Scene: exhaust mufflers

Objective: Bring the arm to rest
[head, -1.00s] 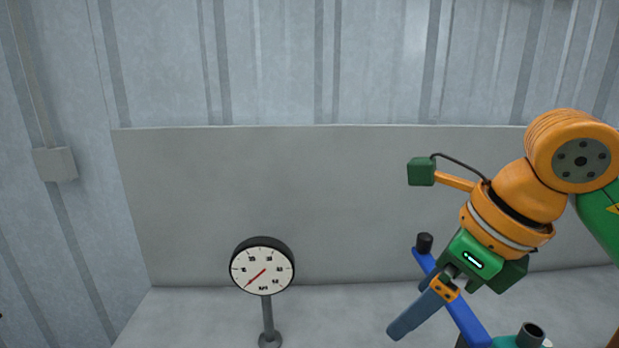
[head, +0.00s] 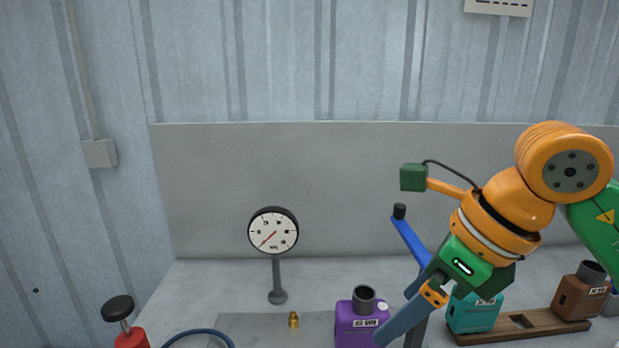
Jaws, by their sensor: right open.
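My right arm comes in from the right, orange with a green wrist. My right gripper (head: 396,306) points down and to the left, its blue-grey fingers open and empty in view. It hangs in front of the bench, with its lower finger overlapping the purple muffler (head: 354,328) in the picture. I cannot tell how far apart they are in depth. A blue bar with a black knob (head: 400,211) shows behind the gripper. My left gripper is out of view.
A dial gauge (head: 273,231) stands on the bench. A teal muffler (head: 473,314) and a brown muffler (head: 580,297) sit on a wooden rack (head: 541,325). A small brass fitting (head: 293,320) and a red pump with a black knob (head: 118,308) are at the front. The grey back panel (head: 290,180) is bare.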

